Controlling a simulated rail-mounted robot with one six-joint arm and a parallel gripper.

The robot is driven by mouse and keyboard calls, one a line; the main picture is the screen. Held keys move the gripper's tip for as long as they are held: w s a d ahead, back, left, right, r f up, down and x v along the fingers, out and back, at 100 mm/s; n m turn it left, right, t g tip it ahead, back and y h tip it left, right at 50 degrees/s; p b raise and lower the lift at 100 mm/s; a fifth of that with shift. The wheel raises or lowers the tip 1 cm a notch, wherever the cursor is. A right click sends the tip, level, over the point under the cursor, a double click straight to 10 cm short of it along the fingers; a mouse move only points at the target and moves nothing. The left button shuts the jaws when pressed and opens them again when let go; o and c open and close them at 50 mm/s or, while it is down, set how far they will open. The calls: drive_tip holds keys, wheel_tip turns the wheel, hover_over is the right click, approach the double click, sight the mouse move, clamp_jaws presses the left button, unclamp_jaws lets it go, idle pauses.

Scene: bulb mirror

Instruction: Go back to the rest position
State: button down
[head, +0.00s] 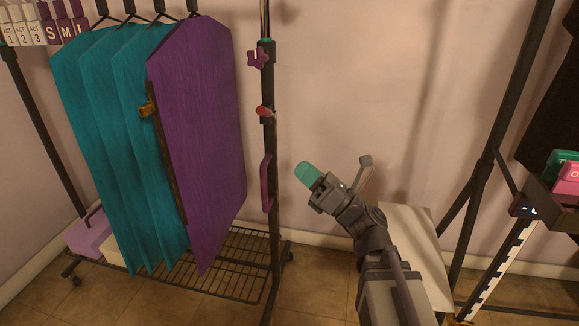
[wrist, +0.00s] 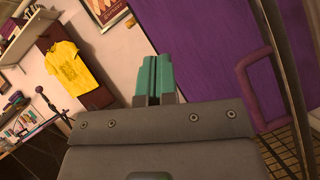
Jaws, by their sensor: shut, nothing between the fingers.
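My gripper (head: 307,174) has teal fingertips and is raised in front of the pale wall, to the right of the clothes rack in the head view. Its fingers are shut together with nothing between them. In the wrist view the closed teal fingers (wrist: 153,76) point away from the camera, with a purple panel to their right. No contact between the gripper and the rack shows.
The clothes rack (head: 270,150) holds several teal garments (head: 95,150) and a purple one (head: 200,140). Its post carries a purple handle (head: 266,183) and a red knob (head: 264,111). A dark frame with a tray (head: 555,200) stands at right. A yellow shirt (wrist: 67,68) hangs farther off.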

drive_tip(key=shift+s+d+f, duration=0.1)
drive_tip(key=shift+d, duration=0.05)
drive_tip(key=s+a+f+n+g+h, duration=0.2)
drive_tip(key=f+n+g+h, duration=0.25)
drive_tip(key=f+n, duration=0.45)
drive_tip(key=s+a+f+n+g+h, duration=0.25)
drive_tip(key=f+n+g, duration=0.3)
drive_tip(key=n, duration=0.55)
drive_tip(key=s+d+f+n+g+h+p, duration=0.2)
drive_tip(key=s+d+f+n+g+h, duration=0.15)
drive_tip(key=d+f+n+h, duration=0.8)
wheel_tip(320, 180, up, 40)
drive_tip(key=d+m+h+p, duration=0.1)
drive_tip(key=p, duration=3.6)
drive_tip(key=shift+f+h+p, duration=0.15)
drive_tip(key=shift+h+p, duration=0.2)
